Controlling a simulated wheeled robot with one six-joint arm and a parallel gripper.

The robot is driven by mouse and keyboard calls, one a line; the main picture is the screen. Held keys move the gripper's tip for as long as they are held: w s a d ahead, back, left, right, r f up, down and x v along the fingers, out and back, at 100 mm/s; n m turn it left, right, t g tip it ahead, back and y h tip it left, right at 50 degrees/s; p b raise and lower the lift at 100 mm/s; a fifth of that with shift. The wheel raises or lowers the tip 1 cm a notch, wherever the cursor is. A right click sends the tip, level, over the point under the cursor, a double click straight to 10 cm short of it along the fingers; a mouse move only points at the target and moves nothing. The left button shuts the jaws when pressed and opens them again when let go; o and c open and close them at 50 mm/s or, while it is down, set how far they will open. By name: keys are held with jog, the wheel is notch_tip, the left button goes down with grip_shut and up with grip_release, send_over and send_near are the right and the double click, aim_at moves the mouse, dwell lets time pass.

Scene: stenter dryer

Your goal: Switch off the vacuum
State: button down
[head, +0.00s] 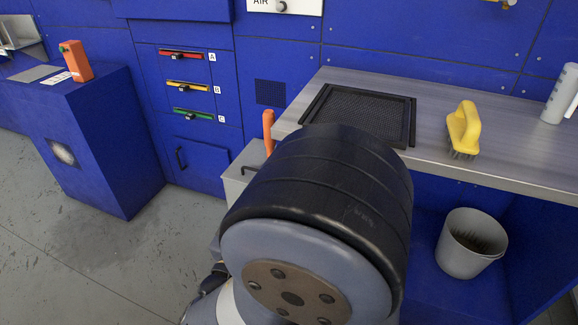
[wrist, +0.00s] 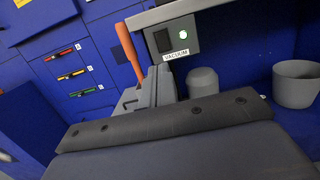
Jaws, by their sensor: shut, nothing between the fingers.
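The vacuum switch box (wrist: 197,42) is grey and labelled VACUUM, mounted under the worktop edge in the wrist view. It has a dark switch (wrist: 162,41) on its left and a bright green lamp (wrist: 181,38), which appears lit. My gripper (wrist: 159,70) shows as grey fingers just below the box's left part, shut and empty. I cannot tell whether the fingertips touch the box. My own wrist link hides the lower part of the wrist view. In the head view my arm covers the area of the box.
An orange handle (wrist: 128,48) stands close left of my gripper. The metal worktop (head: 440,165) above carries a black mesh tray (head: 318,107), a yellow brush (head: 464,127) and a bottle (head: 560,95). A grey bucket (head: 470,262) is below right. Floor at left is clear.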

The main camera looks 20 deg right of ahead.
jog(key=b+x, duration=0.2)
jog(key=x, duration=1.2)
jog(key=shift+b, duration=0.3)
jog(key=shift+w+r, duration=0.15)
jog(key=shift+r, duration=0.05)
